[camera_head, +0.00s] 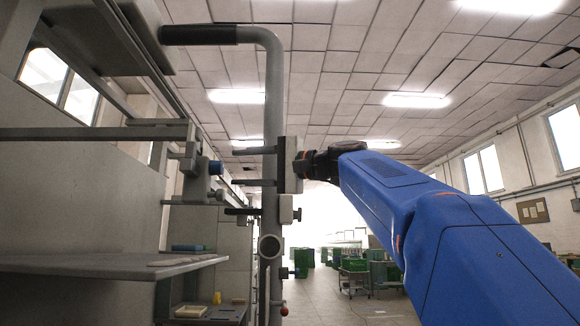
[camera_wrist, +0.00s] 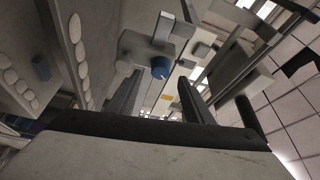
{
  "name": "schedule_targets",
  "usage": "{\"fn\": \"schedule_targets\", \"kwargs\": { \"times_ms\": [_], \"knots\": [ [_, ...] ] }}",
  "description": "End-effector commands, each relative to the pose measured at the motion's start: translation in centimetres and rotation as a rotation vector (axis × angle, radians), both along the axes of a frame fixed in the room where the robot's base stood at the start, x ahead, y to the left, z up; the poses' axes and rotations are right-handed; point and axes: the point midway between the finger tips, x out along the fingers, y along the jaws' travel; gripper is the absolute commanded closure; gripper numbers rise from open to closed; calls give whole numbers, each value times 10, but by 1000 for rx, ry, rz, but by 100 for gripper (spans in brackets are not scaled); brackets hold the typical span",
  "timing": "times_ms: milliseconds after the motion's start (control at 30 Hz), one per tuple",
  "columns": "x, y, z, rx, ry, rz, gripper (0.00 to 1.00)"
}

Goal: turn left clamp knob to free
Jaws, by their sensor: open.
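A blue round knob (camera_head: 215,167) sits on a grey clamp block (camera_head: 197,172) at the left of the head view. The knob also shows in the wrist view (camera_wrist: 160,68), facing the camera between the fingertips. My gripper (camera_head: 234,167) points left toward it, with two dark parallel fingers, one above and one below the knob's height. The fingers are open and empty, and their tips end a little short of the knob. In the wrist view the fingers (camera_wrist: 160,84) stand either side of the knob, apart from it. A pointer on the knob is too small to read.
A grey vertical post (camera_head: 273,90) with a black-gripped top bar (camera_head: 200,35) stands close by my gripper. A small white block with a black knob (camera_head: 298,214) sits just below it. A grey shelf (camera_head: 110,266) juts out lower left. Open floor lies beyond.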

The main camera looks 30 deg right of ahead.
Motion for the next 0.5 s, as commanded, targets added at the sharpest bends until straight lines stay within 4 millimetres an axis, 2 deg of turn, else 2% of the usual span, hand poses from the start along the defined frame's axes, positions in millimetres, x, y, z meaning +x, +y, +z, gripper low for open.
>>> {"fn": "schedule_targets", "kwargs": {
  "times_ms": [500],
  "knots": [
    [-41, -33, -3, 0, 0, -3, 53]
  ]
}}
